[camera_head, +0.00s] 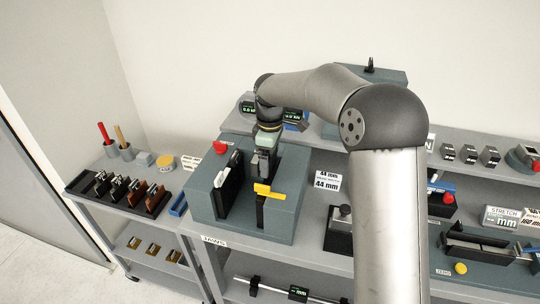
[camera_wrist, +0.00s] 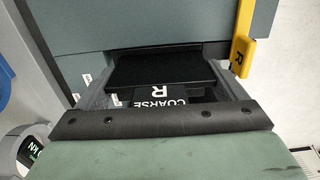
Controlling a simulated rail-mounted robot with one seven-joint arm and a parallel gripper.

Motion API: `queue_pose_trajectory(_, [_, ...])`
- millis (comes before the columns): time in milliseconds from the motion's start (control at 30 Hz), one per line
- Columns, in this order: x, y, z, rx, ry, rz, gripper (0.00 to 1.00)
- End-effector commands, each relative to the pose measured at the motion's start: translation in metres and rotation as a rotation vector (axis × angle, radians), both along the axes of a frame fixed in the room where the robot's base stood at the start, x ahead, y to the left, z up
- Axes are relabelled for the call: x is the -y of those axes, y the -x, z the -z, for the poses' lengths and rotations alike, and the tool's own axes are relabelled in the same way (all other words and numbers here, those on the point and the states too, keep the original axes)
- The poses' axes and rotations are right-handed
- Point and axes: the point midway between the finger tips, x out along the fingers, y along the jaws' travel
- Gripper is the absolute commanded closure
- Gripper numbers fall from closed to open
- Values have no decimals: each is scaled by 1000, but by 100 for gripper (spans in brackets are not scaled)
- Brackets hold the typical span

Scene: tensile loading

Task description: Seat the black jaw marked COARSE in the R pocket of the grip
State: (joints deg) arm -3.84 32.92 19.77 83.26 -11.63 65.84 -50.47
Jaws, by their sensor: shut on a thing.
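The black jaw (camera_wrist: 150,70) is between my gripper's fingers (camera_wrist: 162,88) in the wrist view. White letters on its near part read COARSE and R. The grip is a blue-grey block (camera_head: 285,207) on the bench in the head view. My gripper (camera_head: 263,172) is over the grip, pointing down and shut on the jaw. A yellow lever (camera_head: 269,191) lies across the grip's near right part; its R mark shows in the wrist view (camera_wrist: 240,57). The R pocket and the jaw's lower end are hidden, so I cannot tell whether the jaw is inside the pocket.
A dark upright plate (camera_head: 229,185) stands at the grip's left, near a red knob (camera_head: 220,147). A black rack (camera_head: 114,191) with several jaws is on the left cart. A 44 mm sign (camera_head: 328,182) stands right of the grip. My arm covers the bench's middle right.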

Motion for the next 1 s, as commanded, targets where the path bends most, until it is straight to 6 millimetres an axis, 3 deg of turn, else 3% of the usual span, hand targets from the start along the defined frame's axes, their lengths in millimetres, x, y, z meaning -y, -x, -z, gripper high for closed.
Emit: queue_pose_trajectory(1000, [0,-1,21,3,-1,0,64])
